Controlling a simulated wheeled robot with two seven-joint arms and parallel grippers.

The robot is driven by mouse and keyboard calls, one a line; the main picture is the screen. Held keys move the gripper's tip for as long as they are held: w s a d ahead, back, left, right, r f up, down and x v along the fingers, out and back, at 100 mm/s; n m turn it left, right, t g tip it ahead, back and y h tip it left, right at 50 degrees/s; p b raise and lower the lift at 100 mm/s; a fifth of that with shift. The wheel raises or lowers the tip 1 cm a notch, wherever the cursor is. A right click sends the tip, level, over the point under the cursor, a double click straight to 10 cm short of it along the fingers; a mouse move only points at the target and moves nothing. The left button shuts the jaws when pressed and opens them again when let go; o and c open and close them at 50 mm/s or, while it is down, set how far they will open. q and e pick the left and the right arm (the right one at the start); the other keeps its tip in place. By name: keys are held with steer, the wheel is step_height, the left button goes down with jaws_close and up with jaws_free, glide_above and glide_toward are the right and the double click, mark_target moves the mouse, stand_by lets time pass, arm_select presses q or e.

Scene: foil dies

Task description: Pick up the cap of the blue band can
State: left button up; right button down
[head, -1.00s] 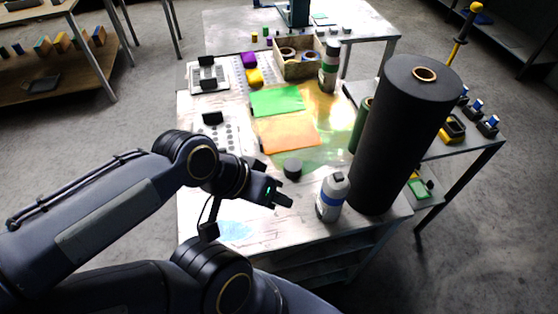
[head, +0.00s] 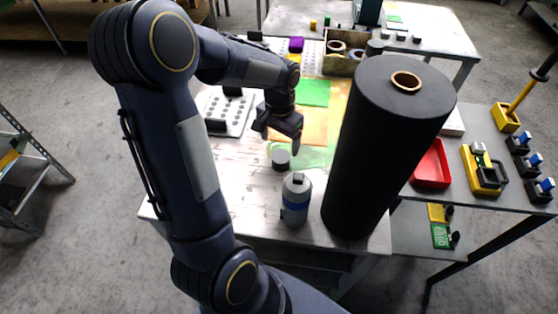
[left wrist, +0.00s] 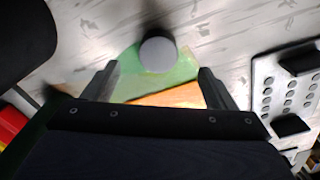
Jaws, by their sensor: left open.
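The blue band can (head: 296,202) stands upright near the table's front edge, grey-white with a blue band. A small round grey-topped dark cap (head: 281,160) lies apart from it on the table, just behind the can, at the edge of the green sheet. My left gripper (head: 285,138) is open and empty above and just behind the cap. In the left wrist view the cap (left wrist: 158,54) shows as a grey disc ahead of the two spread fingers, roughly centred between them. Whether the fingers reach down to its height is unclear. My right gripper is not in view.
A tall black roll (head: 380,160) stands close to the right of the can. Green (head: 314,93) and orange (head: 318,122) sheets lie behind the cap. A white perforated plate (head: 228,112) lies left. A red tray (head: 432,168) sits on the right table. The front left tabletop is clear.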

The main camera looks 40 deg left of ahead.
mark_target(281, 156)
arm_select(q)
steer(key=shift+w+d+f, duration=0.15)
steer(key=shift+d+f, duration=0.05)
steer(key=shift+f, duration=0.3)
steer(key=shift+w+d+f, duration=0.1)
steer(key=shift+d+f, duration=0.05)
steer(key=shift+f, duration=0.35)
steer(key=f, duration=0.3)
steer(key=f+p, duration=0.1)
steer(key=shift+a+f, duration=0.25)
steer(key=shift+f, duration=0.65)
steer(key=c, duration=1)
steer(key=shift+c, duration=0.2)
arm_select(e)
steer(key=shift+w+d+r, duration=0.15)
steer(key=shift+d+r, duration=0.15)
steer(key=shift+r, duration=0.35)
arm_select(q)
steer(key=shift+r, duration=0.1)
